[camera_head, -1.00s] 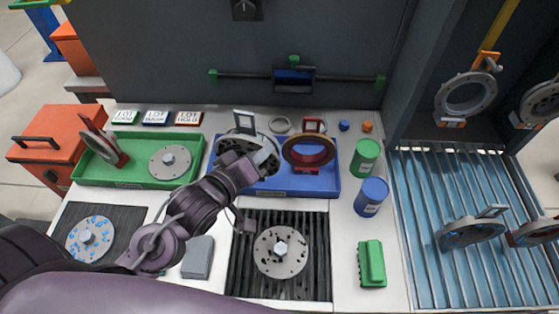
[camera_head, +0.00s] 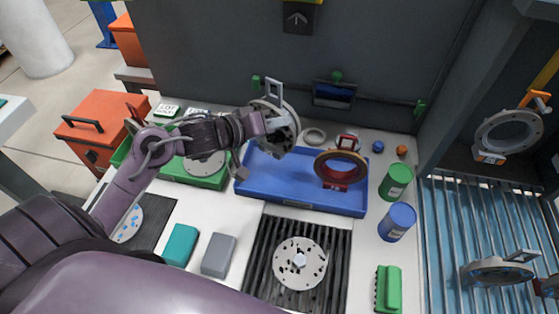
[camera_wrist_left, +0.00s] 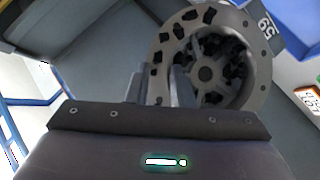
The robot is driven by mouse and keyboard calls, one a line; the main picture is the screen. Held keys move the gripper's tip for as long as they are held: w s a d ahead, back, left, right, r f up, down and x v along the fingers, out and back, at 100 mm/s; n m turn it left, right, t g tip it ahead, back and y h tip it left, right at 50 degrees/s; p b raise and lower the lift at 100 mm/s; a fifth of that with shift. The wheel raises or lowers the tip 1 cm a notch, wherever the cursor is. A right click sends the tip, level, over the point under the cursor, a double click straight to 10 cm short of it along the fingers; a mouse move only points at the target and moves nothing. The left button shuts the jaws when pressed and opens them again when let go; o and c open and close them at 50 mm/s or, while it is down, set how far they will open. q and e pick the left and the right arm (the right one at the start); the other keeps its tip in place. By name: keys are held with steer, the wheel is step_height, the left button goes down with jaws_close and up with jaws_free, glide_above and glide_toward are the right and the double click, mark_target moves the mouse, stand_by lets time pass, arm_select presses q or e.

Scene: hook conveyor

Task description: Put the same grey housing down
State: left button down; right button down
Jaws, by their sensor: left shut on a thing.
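A grey housing (camera_head: 287,122), a round flanged part with dark openings and a light square frame at its top, is held in my left gripper (camera_head: 266,124). It is raised above the back left part of the blue tray (camera_head: 290,186). In the left wrist view the fingers (camera_wrist_left: 165,88) are shut on the rim of the housing (camera_wrist_left: 247,70), whose hub and dark slots face the camera. My right gripper is not in view.
A dark ring with a red base (camera_head: 341,166) stands in the blue tray's right part. The green tray (camera_head: 207,182) holds a grey disc. A flanged disc (camera_head: 300,262) lies on the black ribbed mat. Green (camera_head: 396,182) and blue cans (camera_head: 397,222) stand right.

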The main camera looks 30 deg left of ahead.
arm_select(q)
step_height(320, 180, down, 12)
stand_by(0.5)
steer(key=c, duration=1.3)
jaws_free()
steer(key=shift+f, duration=0.15)
steer(key=v, duration=1.2)
steer(key=shift+b, duration=0.35)
